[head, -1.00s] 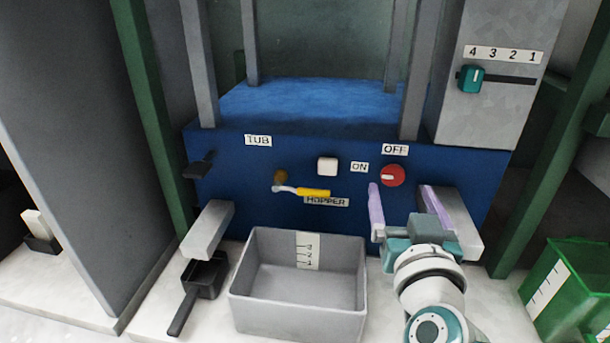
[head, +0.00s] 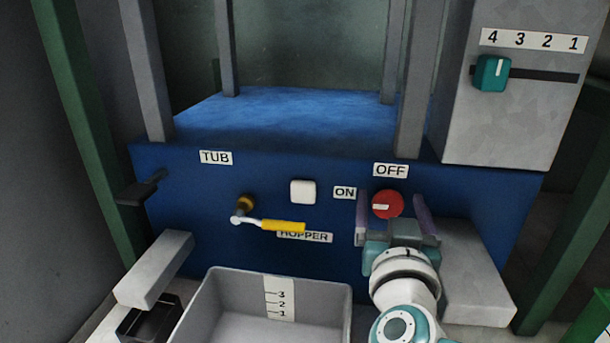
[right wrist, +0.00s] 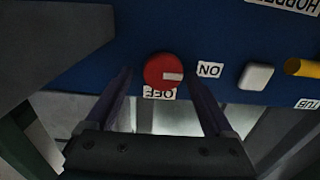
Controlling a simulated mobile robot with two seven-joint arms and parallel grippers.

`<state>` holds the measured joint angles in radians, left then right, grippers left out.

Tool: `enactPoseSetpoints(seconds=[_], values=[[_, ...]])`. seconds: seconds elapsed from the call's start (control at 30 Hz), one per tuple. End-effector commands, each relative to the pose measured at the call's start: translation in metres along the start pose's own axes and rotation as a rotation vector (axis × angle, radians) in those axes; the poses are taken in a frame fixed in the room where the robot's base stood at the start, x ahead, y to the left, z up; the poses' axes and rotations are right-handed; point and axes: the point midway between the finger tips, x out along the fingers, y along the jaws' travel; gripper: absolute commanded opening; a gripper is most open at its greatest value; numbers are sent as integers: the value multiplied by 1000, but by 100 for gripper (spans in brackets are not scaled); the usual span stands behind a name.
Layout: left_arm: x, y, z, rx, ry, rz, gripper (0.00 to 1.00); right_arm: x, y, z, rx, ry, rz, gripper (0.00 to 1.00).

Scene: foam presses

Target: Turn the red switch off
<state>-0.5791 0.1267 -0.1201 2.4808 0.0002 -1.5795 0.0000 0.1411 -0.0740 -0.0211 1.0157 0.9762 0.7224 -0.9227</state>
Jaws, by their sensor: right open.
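The red switch (head: 387,204) is a round knob on the blue machine front. Its white mark points toward the ON label (head: 344,193) to its left; the OFF label (head: 391,170) is just above it. In the right wrist view the red switch (right wrist: 163,71) shows upside down, its mark toward ON. My right gripper (head: 390,213) is open, its purple fingers on either side of the switch. In the right wrist view the gripper (right wrist: 160,80) shows gaps between both fingers and the knob; contact is not visible. My left gripper is not in view.
A white button (head: 303,192) and a yellow-handled lever (head: 283,225) sit left of the switch. A grey block (head: 470,270) juts out right of my gripper. A grey tub (head: 225,290) stands below. A teal slider (head: 492,73) is at upper right.

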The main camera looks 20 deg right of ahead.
Motion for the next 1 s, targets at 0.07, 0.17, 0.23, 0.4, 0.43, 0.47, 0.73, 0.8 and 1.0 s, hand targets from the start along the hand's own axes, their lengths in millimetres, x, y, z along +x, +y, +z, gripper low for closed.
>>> enactPoseSetpoints(seconds=[0.07, 0.17, 0.23, 0.4, 0.43, 0.47, 0.73, 0.8, 1.0], values=[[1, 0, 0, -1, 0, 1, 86, 0, -1, 0, 1, -1, -1, 87], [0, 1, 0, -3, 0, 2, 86, 0, -1, 0, 1, -1, 0, 87], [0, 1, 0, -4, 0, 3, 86, 0, -1, 0, 1, -1, 0, 87], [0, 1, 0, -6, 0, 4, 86, 0, -1, 0, 1, -1, 0, 74], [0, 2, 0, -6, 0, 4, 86, 0, -1, 0, 1, -1, 0, 70], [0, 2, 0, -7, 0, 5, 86, 0, -1, 0, 1, -1, 0, 67], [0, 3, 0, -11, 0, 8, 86, 0, 0, 0, 1, 0, 0, 37], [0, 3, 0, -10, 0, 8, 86, 0, 0, 0, 1, 0, 0, 29], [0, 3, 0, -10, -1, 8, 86, 0, 0, 0, 1, 0, 0, 6]])
